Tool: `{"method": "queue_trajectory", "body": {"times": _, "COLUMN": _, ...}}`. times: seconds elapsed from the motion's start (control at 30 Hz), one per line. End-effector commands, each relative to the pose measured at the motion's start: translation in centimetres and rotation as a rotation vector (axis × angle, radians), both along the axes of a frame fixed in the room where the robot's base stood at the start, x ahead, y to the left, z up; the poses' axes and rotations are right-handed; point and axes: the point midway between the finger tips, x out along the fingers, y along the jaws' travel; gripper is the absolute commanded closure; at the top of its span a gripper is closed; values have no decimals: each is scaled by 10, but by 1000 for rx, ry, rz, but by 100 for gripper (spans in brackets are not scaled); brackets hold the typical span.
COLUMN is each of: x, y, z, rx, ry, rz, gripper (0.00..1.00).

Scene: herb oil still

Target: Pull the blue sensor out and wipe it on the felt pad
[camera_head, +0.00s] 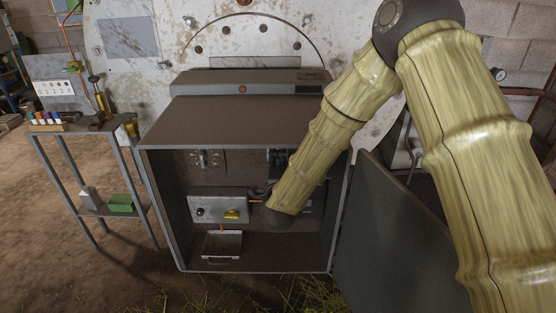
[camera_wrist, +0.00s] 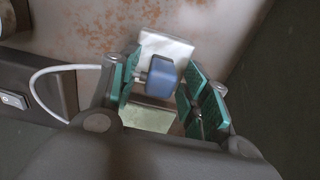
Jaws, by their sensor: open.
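The blue sensor (camera_wrist: 159,76) shows in the wrist view as a small blue block with a short stub on its left, in front of a white plate (camera_wrist: 165,48). My gripper (camera_wrist: 168,92) is open, with its green-padded fingers on either side of the sensor. The left finger is close to the stub; I cannot tell whether it touches. The right finger is apart from the sensor. I cannot make out the felt pad for sure; a pale green flat patch (camera_wrist: 148,118) lies below the sensor.
The cabinet (camera_head: 235,119) stands open, its door (camera_head: 390,245) swung out to the right. Inside are a grey box with a yellow knob (camera_head: 232,214) and a small tray (camera_head: 222,236). A white cable (camera_wrist: 38,84) loops left of my gripper. A side table (camera_head: 84,126) stands left.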

Motion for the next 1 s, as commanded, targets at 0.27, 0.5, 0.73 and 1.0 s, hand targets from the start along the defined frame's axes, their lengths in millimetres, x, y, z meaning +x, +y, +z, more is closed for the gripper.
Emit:
{"method": "queue_trajectory", "body": {"times": 0.27, "x": 14, "y": 0, "z": -1, "rx": 0, "ry": 1, "rz": 0, "gripper": 54}}
{"method": "queue_trajectory", "body": {"times": 0.5, "x": 15, "y": 0, "z": 0, "rx": 0, "ry": 0, "rz": 0, "gripper": 54}}
{"method": "queue_trajectory", "body": {"times": 0.73, "x": 15, "y": 0, "z": 0, "rx": 0, "ry": 0, "rz": 0, "gripper": 54}}
{"method": "queue_trajectory", "body": {"times": 1.0, "x": 15, "y": 0, "z": -1, "rx": 0, "ry": 0, "rz": 0, "gripper": 54}}
